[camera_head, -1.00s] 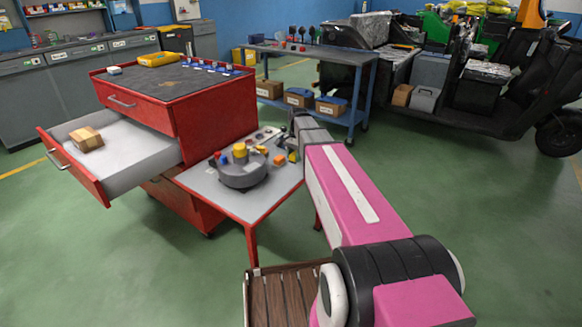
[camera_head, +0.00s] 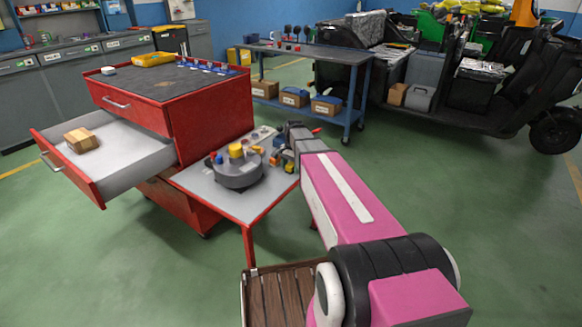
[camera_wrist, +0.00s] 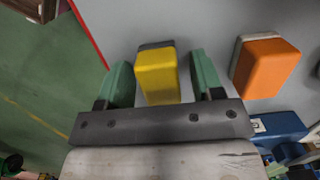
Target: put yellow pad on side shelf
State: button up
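The yellow pad (camera_wrist: 157,76), a yellow block with a dark grey backing, is at the top middle of the wrist view, over the grey top of the side shelf. My gripper (camera_wrist: 161,65) has its two green fingers apart, one on each side of the pad. A gap shows on the right; the left finger is very close, and contact is unclear. The side shelf (camera_head: 225,200), grey with a red rim, juts from the red cabinet in the head view. My arm's end hides the gripper there.
An orange pad (camera_wrist: 266,66) lies right of the yellow one. A round grey holder (camera_head: 238,178) with a yellow knob stands on the side shelf. The red cabinet (camera_head: 210,120) has an open drawer holding a cardboard box (camera_head: 81,140). A blue-framed cart (camera_head: 350,115) stands behind.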

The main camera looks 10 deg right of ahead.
jog(key=shift+r, duration=0.15)
notch_tip(320, 180, up, 12)
jog(key=w+d, duration=0.1)
dwell(0.6)
dwell(1.4)
